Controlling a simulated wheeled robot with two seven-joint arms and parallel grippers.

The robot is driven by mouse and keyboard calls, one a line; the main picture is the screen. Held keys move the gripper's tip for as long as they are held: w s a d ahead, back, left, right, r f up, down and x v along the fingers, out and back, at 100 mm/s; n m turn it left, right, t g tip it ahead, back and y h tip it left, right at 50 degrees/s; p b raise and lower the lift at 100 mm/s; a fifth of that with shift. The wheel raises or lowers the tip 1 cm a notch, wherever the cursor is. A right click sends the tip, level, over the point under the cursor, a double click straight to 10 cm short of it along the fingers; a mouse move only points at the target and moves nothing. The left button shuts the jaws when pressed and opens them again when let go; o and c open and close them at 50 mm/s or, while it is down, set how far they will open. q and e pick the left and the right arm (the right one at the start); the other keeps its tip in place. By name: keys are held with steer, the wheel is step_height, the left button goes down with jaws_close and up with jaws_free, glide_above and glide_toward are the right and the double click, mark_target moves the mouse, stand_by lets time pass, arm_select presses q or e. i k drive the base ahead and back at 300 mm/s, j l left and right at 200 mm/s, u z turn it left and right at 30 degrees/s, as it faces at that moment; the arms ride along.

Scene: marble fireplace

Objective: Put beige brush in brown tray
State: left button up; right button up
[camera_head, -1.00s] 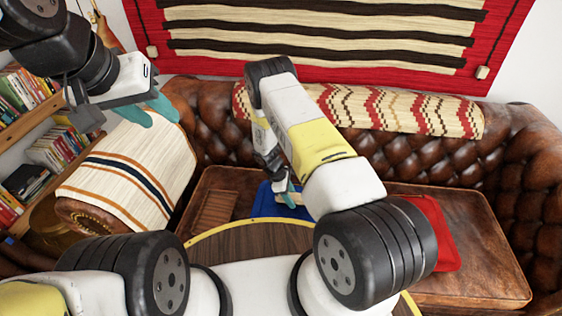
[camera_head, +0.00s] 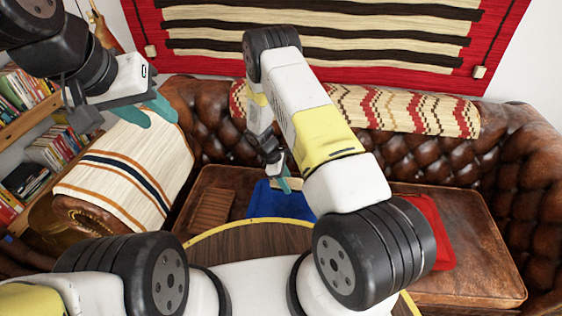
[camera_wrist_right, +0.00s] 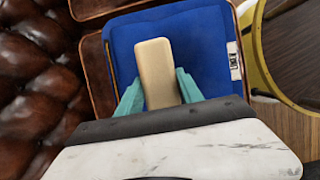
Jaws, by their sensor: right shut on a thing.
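The beige brush (camera_wrist_right: 155,72) is a plain rounded block between the teal fingers of my right gripper (camera_wrist_right: 160,88), which is shut on it, over a blue tray (camera_wrist_right: 205,45). In the head view my right gripper (camera_head: 283,183) is above the blue tray (camera_head: 270,203); the brush is mostly hidden there. The brown tray (camera_head: 212,212) looks like the ribbed brown piece on the leather seat, left of the blue tray. My left gripper (camera_head: 148,111) is open and empty, high at the left in front of the striped blanket.
A leather sofa (camera_head: 465,250) holds the trays and a red piece (camera_head: 428,225) at the right. A round wooden table (camera_head: 250,238) with a yellow rim is in front. Bookshelves (camera_head: 50,150) stand at the left. My right arm hides the seat's middle.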

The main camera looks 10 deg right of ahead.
mark_target(212, 218)
steer(key=j, duration=0.6)
steer(key=i+j, duration=0.15)
steer(key=j, duration=1.05)
steer(key=i+z, duration=0.05)
